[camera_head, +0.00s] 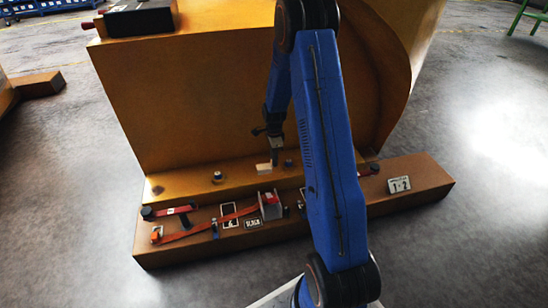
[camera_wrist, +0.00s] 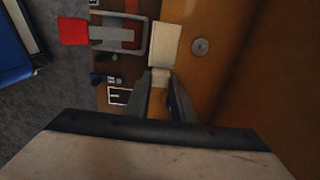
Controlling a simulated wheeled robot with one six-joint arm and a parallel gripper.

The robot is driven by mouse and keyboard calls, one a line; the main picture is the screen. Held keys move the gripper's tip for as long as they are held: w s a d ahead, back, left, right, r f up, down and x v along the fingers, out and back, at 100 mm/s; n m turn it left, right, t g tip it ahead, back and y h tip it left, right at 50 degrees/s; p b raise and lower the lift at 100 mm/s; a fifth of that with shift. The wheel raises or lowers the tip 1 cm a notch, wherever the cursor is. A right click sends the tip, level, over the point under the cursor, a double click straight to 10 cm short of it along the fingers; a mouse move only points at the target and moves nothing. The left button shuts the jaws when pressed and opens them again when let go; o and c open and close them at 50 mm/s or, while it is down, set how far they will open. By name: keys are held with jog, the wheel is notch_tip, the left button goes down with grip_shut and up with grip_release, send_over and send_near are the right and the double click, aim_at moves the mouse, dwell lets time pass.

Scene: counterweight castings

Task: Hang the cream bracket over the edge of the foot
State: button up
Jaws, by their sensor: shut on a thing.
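The cream bracket (camera_head: 263,168) is a small pale piece at the foot of the big ochre casting. In the wrist view the bracket (camera_wrist: 165,45) shows a flat cream plate with a narrower part between my fingertips. My gripper (camera_head: 274,158) points down and is shut on the bracket; it also shows in the wrist view (camera_wrist: 161,80). The foot (camera_head: 190,183) is the ochre ledge along the casting's base, with round bolt heads on it. The bracket is over or at the foot's front part; I cannot tell whether it touches.
A brown beam (camera_head: 415,182) runs in front of the foot. On it are a grey frame with a red part (camera_head: 270,206), a red strap (camera_head: 205,229), a red black-ended tool (camera_head: 168,211) and labels. The casting wall (camera_head: 190,110) rises behind.

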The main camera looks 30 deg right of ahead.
jog(key=shift+f, duration=4.05)
jog(key=o, duration=1.1)
jog(key=shift+o, duration=0.2)
notch_tip(320, 180, up, 16)
jog(key=shift+r, duration=0.7)
